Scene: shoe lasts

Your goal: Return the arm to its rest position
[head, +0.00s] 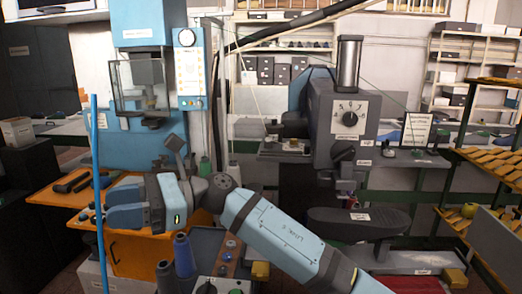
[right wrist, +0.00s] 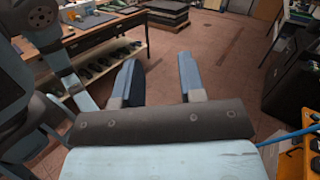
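My right arm (head: 285,232) comes in from the lower right in the head view and reaches left across the workshop. Its right gripper (head: 112,204) points left, in front of the orange table. In the right wrist view the two blue fingers of the right gripper (right wrist: 158,78) stand well apart. Nothing is between them, and tiled floor shows through the gap. My left gripper is in neither view.
An orange table (head: 50,194) with dark shoe lasts (head: 72,184) stands behind the right gripper. A blue upright pole (head: 98,170) is close to the fingers. A grey machine (head: 342,125) stands behind the arm. The right wrist view shows open floor (right wrist: 225,50) ahead.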

